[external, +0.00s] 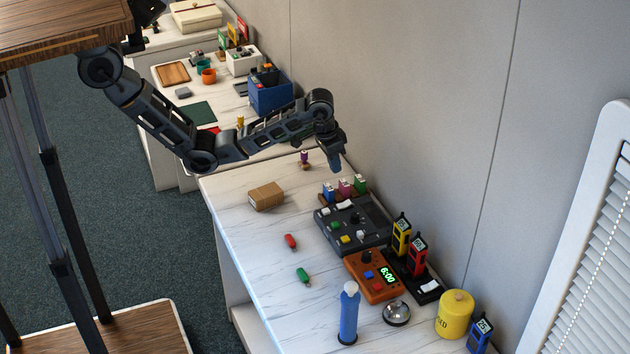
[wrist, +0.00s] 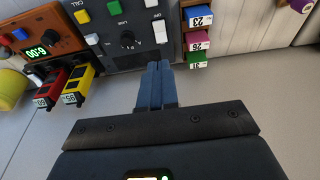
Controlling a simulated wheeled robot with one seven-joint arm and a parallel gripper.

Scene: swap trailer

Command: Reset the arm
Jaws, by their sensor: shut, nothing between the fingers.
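My gripper (external: 336,166) hangs at the end of my raised arm, fingers pointing down, above the far end of the white marbled table (external: 240,215). In the wrist view my gripper (wrist: 159,68) shows its two blue fingers pressed together with nothing between them. The fingertips appear in front of the dark control panel (wrist: 125,30), beside its white switches. It looks clear of the table in the external view, where the dark panel (external: 352,226) lies just nearer than the gripper.
Numbered blocks in blue, pink and green (external: 345,188) stand beside the panel. Nearby are an orange clock box (external: 372,276), yellow and red handhelds (external: 401,238), a bell (external: 397,313), a blue bottle (external: 349,315) and a cardboard box (external: 266,196). A grey wall (external: 400,100) runs behind.

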